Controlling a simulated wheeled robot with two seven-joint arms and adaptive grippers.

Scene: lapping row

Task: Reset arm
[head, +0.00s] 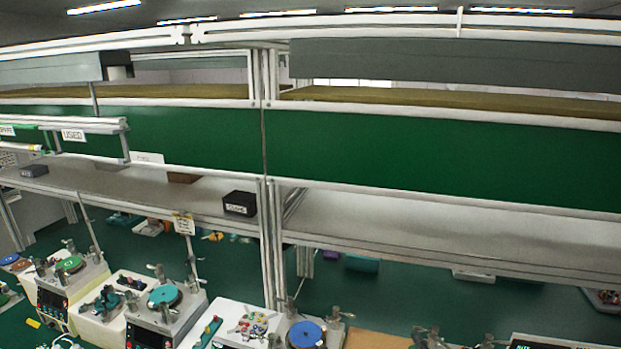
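Neither of my grippers can be made out in the head view, and no arm of mine is clearly seen. The view looks over a row of lapping machines along the bottom edge. One machine has a green disc (70,265), another a teal disc (164,296), and another a blue disc (305,334). Small metal parts (428,337) show at the bottom edge right of centre, cut off by the frame.
A metal shelf (420,220) crosses above the machines, with a black labelled box (239,204) on it. A green panel (440,150) and an upright post (268,200) stand above and in the middle. A rail holder labelled USED (73,135) is at left.

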